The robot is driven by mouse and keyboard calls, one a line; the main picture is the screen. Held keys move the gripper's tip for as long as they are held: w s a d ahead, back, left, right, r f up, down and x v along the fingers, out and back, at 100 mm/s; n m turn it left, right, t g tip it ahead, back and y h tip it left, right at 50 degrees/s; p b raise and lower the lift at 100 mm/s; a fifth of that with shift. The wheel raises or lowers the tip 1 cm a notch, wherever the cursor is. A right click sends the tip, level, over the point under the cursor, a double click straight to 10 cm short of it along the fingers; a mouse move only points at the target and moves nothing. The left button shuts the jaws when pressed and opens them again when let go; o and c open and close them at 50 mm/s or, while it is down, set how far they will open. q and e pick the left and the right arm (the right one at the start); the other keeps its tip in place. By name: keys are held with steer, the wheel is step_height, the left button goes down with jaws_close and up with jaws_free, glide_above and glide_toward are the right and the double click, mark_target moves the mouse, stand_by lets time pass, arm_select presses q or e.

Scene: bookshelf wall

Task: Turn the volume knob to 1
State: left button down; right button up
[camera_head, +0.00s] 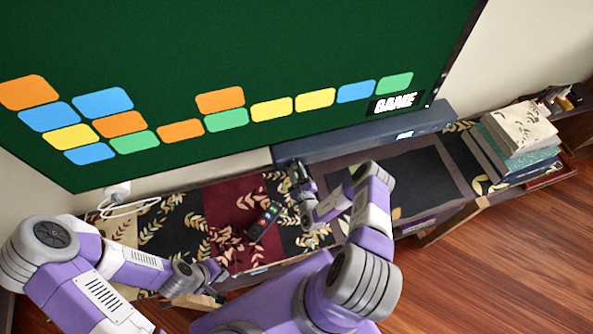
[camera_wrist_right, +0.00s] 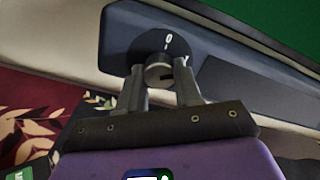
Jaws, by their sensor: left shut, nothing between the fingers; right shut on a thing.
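The volume knob (camera_wrist_right: 155,73) is a small grey cylinder on a round black dial (camera_wrist_right: 150,45) at the end of the blue-grey speaker bar (camera_wrist_right: 120,25). White marks, one like a 0, show on the dial above the knob; others are hidden or too small to read. My right gripper (camera_wrist_right: 161,76) is shut on the knob, one finger on each side. In the head view the right gripper (camera_head: 297,172) is at the left end of the speaker bar (camera_head: 350,140), and covers the knob. My left gripper (camera_head: 218,294) is shut and empty, low near the shelf's front edge.
A large green screen (camera_head: 230,60) with coloured tiles rises behind the bar. A dark remote-like device (camera_head: 264,222) lies on the patterned runner left of my right forearm. Stacked books (camera_head: 515,145) stand at the right. A white cable (camera_head: 125,207) lies at the left.

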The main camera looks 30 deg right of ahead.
steer(key=shift+r, duration=0.1)
stand_by(0.3)
steer(key=o, duration=1)
steer(key=shift+o, duration=0.2)
steer(key=v, duration=0.7)
steer(key=shift+s, duration=0.25)
